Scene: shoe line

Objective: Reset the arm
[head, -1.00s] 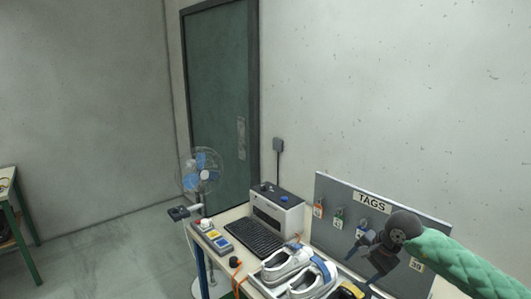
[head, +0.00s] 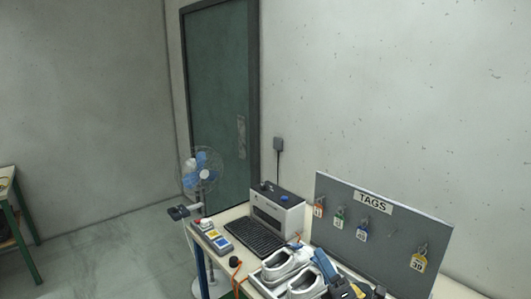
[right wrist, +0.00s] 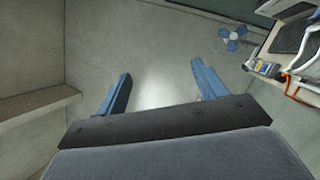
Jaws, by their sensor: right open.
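The green sleeve of my right arm is out of the head view. My left gripper is in neither view.
The bench holds a keyboard (head: 254,237), a grey box machine (head: 277,212) and a small button panel (head: 213,238). The tag board (head: 340,205) with several hanging tags stands behind. A fan (head: 200,172) stands left; the floor (head: 110,255) there is clear.

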